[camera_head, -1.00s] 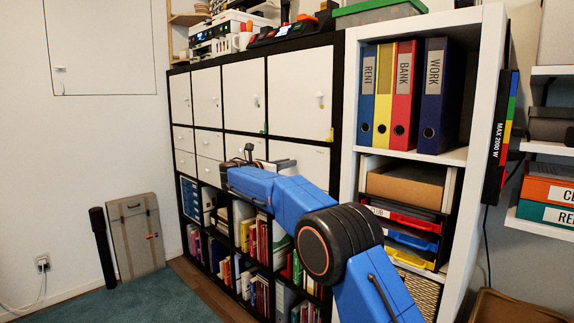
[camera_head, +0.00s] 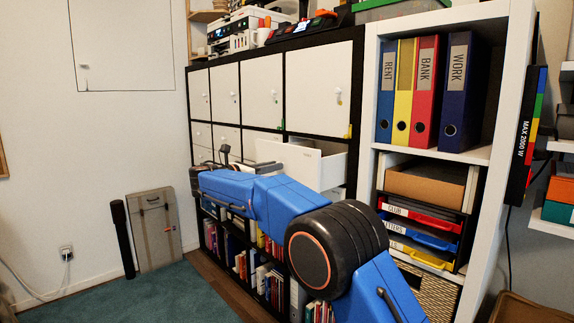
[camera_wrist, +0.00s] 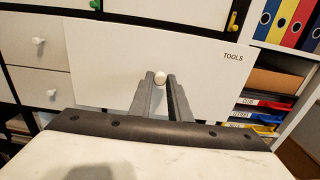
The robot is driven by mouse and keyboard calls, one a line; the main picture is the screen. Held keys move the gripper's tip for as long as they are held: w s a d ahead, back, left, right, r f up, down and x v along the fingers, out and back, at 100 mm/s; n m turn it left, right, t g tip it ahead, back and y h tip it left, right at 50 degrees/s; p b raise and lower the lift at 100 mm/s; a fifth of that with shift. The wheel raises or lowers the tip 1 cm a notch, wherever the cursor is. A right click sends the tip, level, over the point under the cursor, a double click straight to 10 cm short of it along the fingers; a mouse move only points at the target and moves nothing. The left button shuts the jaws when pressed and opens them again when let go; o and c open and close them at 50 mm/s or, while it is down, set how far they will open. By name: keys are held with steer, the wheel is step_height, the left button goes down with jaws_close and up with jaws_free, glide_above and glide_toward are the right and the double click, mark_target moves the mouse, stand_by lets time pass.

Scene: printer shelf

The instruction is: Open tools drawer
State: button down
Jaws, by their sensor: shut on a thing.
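The tools drawer (camera_head: 304,163) is a white drawer in the black-framed cabinet. In the head view it stands pulled out, with its side wall and part of its inside showing. In the wrist view its white front (camera_wrist: 205,75) carries the label TOOLS and a small round white knob (camera_wrist: 160,76). My gripper (camera_wrist: 160,80) has its two grey fingers on either side of the knob and is shut on it.
White cabinet doors (camera_head: 317,90) with knobs are above the drawer, and book compartments (camera_head: 243,258) are below. A white shelf (camera_head: 503,120) with binders and coloured trays stands to the right. A flat grey case (camera_head: 156,235) leans on the left wall. The teal carpet (camera_head: 165,297) is clear.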

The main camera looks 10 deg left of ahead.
steer(key=v, duration=0.7)
steer(key=c, duration=1.7)
jaws_free()
steer(key=shift+o, duration=0.2)
steer(key=v, duration=1.7)
steer(key=shift+s+a, duration=0.15)
steer(key=shift+a, duration=0.05)
steer(key=shift+f, duration=0.1)
steer(key=o, duration=0.9)
